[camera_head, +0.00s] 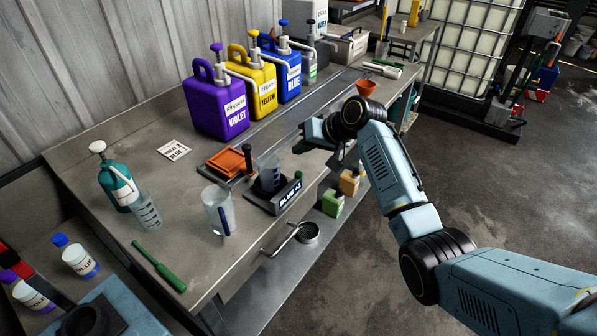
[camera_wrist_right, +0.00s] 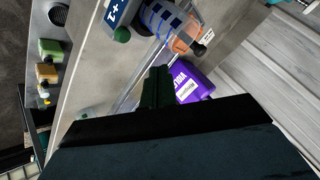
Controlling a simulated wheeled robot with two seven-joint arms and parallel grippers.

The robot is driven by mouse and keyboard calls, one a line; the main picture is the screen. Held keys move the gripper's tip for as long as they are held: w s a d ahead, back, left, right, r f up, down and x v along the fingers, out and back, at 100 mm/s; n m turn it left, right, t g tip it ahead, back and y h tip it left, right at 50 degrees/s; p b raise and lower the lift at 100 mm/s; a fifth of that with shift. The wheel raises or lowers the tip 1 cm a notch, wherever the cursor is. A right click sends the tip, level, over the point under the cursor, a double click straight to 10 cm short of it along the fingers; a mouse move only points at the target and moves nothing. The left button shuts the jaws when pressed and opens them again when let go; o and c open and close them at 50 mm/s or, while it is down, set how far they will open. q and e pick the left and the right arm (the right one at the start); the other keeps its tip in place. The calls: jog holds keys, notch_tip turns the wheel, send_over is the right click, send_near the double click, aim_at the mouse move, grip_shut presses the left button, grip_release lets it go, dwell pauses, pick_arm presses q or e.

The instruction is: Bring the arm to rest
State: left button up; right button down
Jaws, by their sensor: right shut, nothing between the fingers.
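My right arm (camera_head: 400,185) comes in from the lower right and reaches over the front of the workbench. Its gripper (camera_head: 302,142) is above the bench edge, to the right of the black stand with a cup. In the right wrist view the dark green fingers (camera_wrist_right: 156,86) are together, with nothing between them. The gripper looks apart from the cup (camera_wrist_right: 165,20) and from the violet jug (camera_wrist_right: 188,82). My left gripper does not show in either view.
The workbench (camera_head: 110,225) holds violet (camera_head: 217,108), yellow (camera_head: 255,90) and blue (camera_head: 283,75) pump jugs. Open floor (camera_head: 500,200) lies right.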

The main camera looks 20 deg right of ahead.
jog(key=shift+f, duration=0.1)
dwell(0.3)
jog(key=s+f+g+h, duration=0.1)
jog(key=s+f+h, duration=0.1)
jog(key=s+f, duration=0.75)
jog(key=s+d+f+n+g+h, duration=0.1)
jog(key=s+h, duration=0.1)
jog(key=s, duration=1.3)
jog(key=s+d+f+n+g+h, duration=0.1)
jog(key=s+d+h, duration=0.1)
jog(key=s, duration=1.4)
notch_tip(320, 180, down, 28)
jog(key=s+g+b, duration=0.1)
jog(key=s+b, duration=0.1)
jog(key=b, duration=0.1)
jog(key=s+d+f+g+b, duration=0.1)
jog(key=s+d+f+b, duration=0.1)
jog(key=s+f, duration=1.4)
jog(key=shift+s+d+f+n+g, duration=0.2)
jog(key=shift+d+n+g, duration=0.1)
jog(key=shift+d, duration=0.2)
